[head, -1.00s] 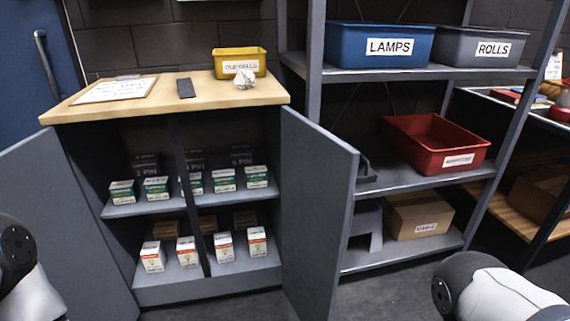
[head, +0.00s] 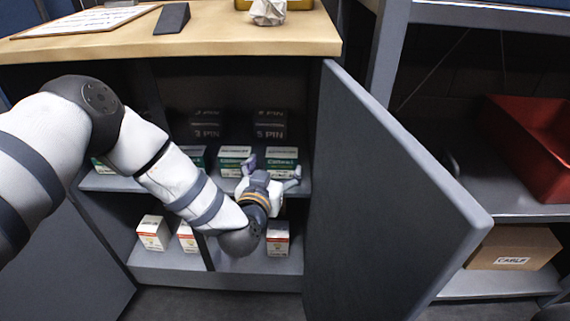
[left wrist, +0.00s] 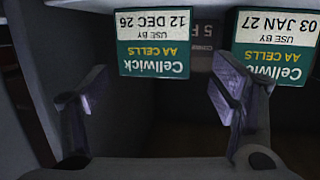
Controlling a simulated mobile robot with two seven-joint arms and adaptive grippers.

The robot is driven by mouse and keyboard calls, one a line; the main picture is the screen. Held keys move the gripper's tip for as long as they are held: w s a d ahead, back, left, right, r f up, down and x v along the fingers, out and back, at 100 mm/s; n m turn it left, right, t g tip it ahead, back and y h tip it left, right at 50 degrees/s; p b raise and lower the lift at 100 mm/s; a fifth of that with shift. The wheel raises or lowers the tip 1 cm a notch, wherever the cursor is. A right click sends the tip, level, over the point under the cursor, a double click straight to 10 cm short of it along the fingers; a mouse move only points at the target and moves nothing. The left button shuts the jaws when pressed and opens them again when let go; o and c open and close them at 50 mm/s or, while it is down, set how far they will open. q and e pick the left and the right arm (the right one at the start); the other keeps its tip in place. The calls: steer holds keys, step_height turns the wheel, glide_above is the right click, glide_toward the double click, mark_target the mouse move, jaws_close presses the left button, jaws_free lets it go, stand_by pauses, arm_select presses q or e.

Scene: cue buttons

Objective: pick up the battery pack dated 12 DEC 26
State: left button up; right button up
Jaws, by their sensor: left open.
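The battery pack dated 12 DEC 26 (left wrist: 153,45) is a green and white Cellwick AA Cells box, upside down in the left wrist view. It stands on the upper cabinet shelf and appears to be the rightmost green box (head: 282,156) in the head view. A similar pack dated 03 JAN 27 (left wrist: 275,45) stands beside it. My left gripper (head: 272,170) is open and empty in front of the shelf. In the left wrist view its fingers (left wrist: 160,88) are spread either side of the 12 DEC 26 pack's line, apart from it. My right gripper is out of view.
The open cabinet door (head: 375,200) stands close right of my gripper. Dark PIN boxes (head: 270,123) sit behind the packs. White boxes (head: 153,232) stand on the lower shelf (head: 170,262). The wooden top (head: 230,40) is above my arm.

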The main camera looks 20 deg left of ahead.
mark_target(281, 154)
arm_select(q)
steer(key=w, duration=0.3)
steer(key=w+b, duration=0.1)
steer(key=w, duration=0.2)
steer(key=shift+r, duration=0.2)
steer(key=c, duration=1.1)
